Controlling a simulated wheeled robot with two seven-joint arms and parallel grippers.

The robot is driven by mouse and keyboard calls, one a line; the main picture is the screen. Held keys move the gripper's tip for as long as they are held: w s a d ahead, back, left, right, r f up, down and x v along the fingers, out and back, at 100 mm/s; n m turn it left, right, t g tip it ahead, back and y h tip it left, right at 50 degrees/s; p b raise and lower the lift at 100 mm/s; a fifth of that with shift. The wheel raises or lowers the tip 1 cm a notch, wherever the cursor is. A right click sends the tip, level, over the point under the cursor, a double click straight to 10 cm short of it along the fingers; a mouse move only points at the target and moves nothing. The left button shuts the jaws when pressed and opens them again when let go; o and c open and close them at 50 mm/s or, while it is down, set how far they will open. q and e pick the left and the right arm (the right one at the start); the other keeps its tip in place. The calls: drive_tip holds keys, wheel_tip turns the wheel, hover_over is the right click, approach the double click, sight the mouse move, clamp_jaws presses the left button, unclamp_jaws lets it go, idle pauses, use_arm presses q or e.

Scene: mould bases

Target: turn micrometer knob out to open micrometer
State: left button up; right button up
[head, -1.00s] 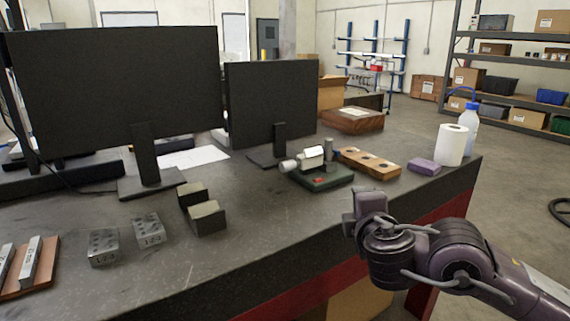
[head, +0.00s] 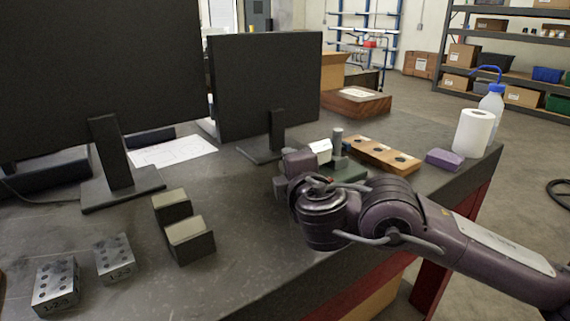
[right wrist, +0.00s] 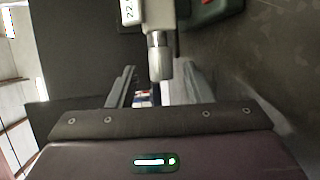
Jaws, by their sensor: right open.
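My right gripper (right wrist: 157,78) is open, with one finger on each side of the knob. A gap shows on both sides, so neither finger appears to touch it. My left gripper is not in view.
A monitor (head: 265,85) stands behind. Dark V-blocks (head: 190,240) and drilled metal blocks (head: 56,286) sit left.

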drive_tip(key=x, duration=0.4)
drive_tip(key=shift+w+f, duration=0.15)
drive_tip(key=shift+f, duration=0.05)
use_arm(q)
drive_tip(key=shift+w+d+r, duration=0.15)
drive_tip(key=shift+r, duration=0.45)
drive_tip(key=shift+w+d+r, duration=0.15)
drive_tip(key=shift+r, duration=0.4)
use_arm(e)
drive_tip(key=shift+w+a, duration=0.1)
drive_tip(key=shift+w, duration=0.25)
drive_tip(key=shift+c, duration=0.4)
drive_tip(key=c, duration=0.9)
